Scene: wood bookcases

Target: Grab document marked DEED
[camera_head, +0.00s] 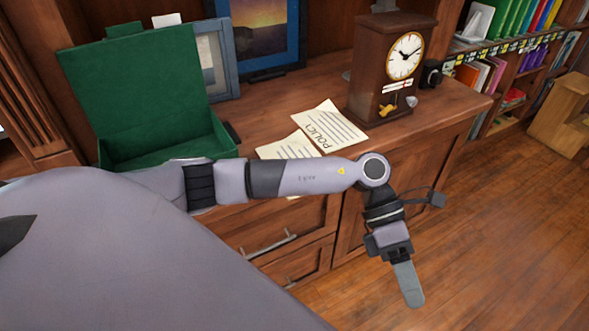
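A cream sheet marked POLICY (328,127) lies on the wooden cabinet top, left of the clock. A second cream sheet (287,149) lies against its left side. My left forearm covers the lower part of this second sheet, and I can read no title on it. No DEED marking can be read in this view. My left gripper (408,285) hangs past the cabinet front, over the floor, to the right of and lower than the papers in the picture. Its fingers line up as one shape, so their opening is unclear. It shows nothing held. My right gripper is not in view.
An open green box (165,148) stands left on the cabinet top (262,108). A wooden clock (388,70) stands right of the papers. Framed pictures (262,35) lean behind. A bookshelf (520,50) and a wooden stool (562,115) are at right. The floor (500,230) is clear.

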